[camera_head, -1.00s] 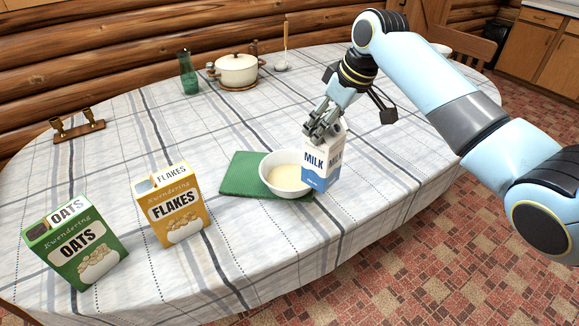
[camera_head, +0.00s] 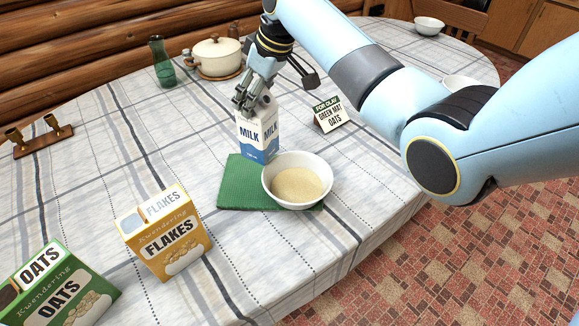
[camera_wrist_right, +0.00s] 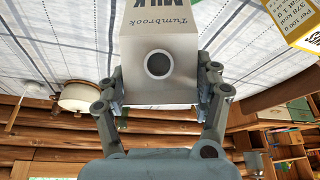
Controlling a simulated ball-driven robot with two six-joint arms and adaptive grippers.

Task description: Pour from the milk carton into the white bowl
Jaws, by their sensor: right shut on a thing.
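The white bowl (camera_head: 284,200) stands on the right part of the green mat (camera_head: 238,185) and holds a pale, beige filling. The blue-and-white milk carton (camera_head: 258,143) is upright, just behind and left of the bowl, at the mat's back edge. I cannot tell whether its base touches the table. My right gripper (camera_head: 255,105) is shut on the carton's upper part from above. In the right wrist view the carton (camera_wrist_right: 158,35), with its round spout facing the camera, sits between the fingers of my right gripper (camera_wrist_right: 160,100). My left gripper is not in view.
A card (camera_head: 328,115) reading "For Olav, green mat, oats" stands behind the bowl. The flakes box (camera_head: 167,235) and oats box (camera_head: 62,290) stand at front left. A pot (camera_head: 218,58), green glass vase (camera_head: 161,63) and candle holder (camera_head: 40,145) are farther back.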

